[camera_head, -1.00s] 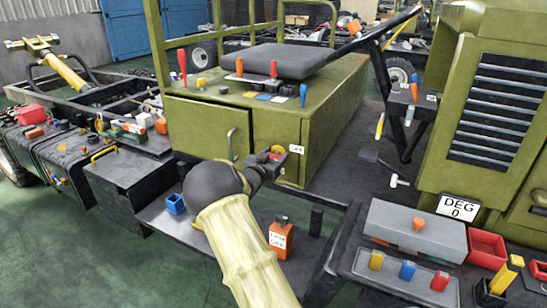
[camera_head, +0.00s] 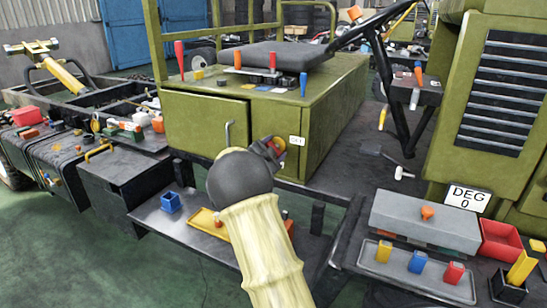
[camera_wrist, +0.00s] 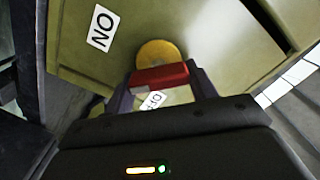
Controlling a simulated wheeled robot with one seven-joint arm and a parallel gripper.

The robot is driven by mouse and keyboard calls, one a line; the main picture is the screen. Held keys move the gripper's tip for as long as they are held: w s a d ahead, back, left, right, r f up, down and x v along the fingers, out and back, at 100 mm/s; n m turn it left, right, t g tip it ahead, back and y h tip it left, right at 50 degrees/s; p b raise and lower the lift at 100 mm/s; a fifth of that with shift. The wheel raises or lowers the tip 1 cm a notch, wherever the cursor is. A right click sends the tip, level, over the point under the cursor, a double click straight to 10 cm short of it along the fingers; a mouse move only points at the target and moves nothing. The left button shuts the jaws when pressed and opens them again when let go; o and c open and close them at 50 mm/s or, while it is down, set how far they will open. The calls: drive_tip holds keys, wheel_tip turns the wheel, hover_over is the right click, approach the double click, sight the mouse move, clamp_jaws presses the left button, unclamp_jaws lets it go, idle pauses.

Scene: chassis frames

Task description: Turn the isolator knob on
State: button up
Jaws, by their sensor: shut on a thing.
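The isolator knob has a red bar handle on a round yellow plate (camera_wrist: 158,49), mounted on the green cabinet (camera_head: 205,125). In the wrist view my gripper (camera_wrist: 161,70) has a finger at each end of the red bar and is shut on it. A white label (camera_wrist: 102,27), reading ON upside down, lies to the left of the yellow plate. A second label (camera_wrist: 153,101) is partly hidden between my fingers. In the head view my gripper (camera_head: 270,151) is at the cabinet front, and my wrist hides most of the knob. A small white label (camera_head: 296,140) shows just right of it.
Below is a dark shelf with a blue bin (camera_head: 171,202) and a yellow tray (camera_head: 207,222). A grey tray (camera_head: 416,282) with coloured blocks, a grey box (camera_head: 425,218) and a red bin (camera_head: 500,240) stand at right. A steering wheel and levers rise behind.

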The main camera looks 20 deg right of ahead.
drive_tip(key=m+b, duration=0.3)
drive_tip(key=f+m+b, duration=0.1)
drive_tip(key=m+b, duration=0.2)
drive_tip(key=shift+s+d+m, duration=0.1)
drive_tip(key=shift+m, duration=0.2)
drive_tip(key=shift+m+b, duration=1.25)
drive_tip(key=shift+m, duration=0.05)
drive_tip(key=shift+r, duration=0.15)
drive_tip(key=o, duration=1)
drive_tip(key=shift+s+a+r, duration=0.1)
drive_tip(key=shift+s+a, duration=0.15)
drive_tip(key=shift+a, duration=0.15)
drive_tip(key=p+v, duration=0.2)
drive_tip(key=v, duration=1.4)
drive_tip(key=shift+s+a, duration=0.2)
drive_tip(key=shift+s, duration=0.05)
